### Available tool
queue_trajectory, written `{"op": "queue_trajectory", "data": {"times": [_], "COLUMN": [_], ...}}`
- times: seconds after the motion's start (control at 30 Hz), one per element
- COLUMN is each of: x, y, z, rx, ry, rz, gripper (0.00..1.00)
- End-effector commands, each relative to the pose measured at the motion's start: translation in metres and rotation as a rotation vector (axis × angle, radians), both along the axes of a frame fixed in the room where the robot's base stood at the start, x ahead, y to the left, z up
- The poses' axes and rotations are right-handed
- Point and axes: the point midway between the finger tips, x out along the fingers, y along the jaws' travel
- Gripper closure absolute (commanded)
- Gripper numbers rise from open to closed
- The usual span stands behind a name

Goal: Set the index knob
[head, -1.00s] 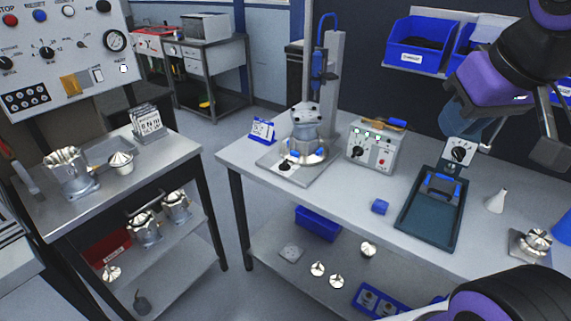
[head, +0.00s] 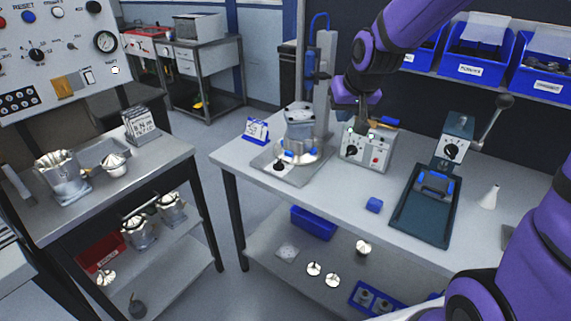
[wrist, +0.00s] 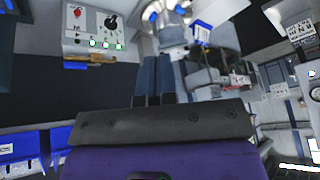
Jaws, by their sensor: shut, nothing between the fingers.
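My gripper (head: 360,122) is shut and empty, pointing down above the small grey control box (head: 365,158) on the right-hand bench. Its closed dark fingers (wrist: 153,62) show in the wrist view, apart from the box. The box front has a black pointer knob (head: 352,150), green lamps along its upper edge and a red control. The same knob (wrist: 111,22) shows in the wrist view, upside down. Other dials are the white-faced one (head: 452,150) on the dark press and one (head: 37,54) on the wall panel. No readable label marks which is the index knob.
Left of the box, a machined housing (head: 299,135) stands on a fixture plate under a column. A brown-handled tool (head: 381,125) lies on the box top. Blue bins (head: 475,50) hang behind.

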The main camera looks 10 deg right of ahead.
Motion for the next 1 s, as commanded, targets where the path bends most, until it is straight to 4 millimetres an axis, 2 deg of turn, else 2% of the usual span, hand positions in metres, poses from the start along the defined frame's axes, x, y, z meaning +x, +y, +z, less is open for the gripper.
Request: {"op": "queue_trajectory", "data": {"times": [0.03,0.3,0.6,0.8,1.0], "x": [0.013,0.07,0.116,0.131,0.137], "y": [0.001,0.011,0.022,0.027,0.03], "z": [-0.015,-0.085,-0.165,-0.196,-0.207], "rx": [0.018,0.128,0.273,0.338,0.355], "ry": [0.007,-0.009,-0.033,-0.048,-0.053], "rz": [-0.006,-0.042,-0.116,-0.16,-0.171], "gripper": [1.0,1.0,1.0,1.0,1.0]}}
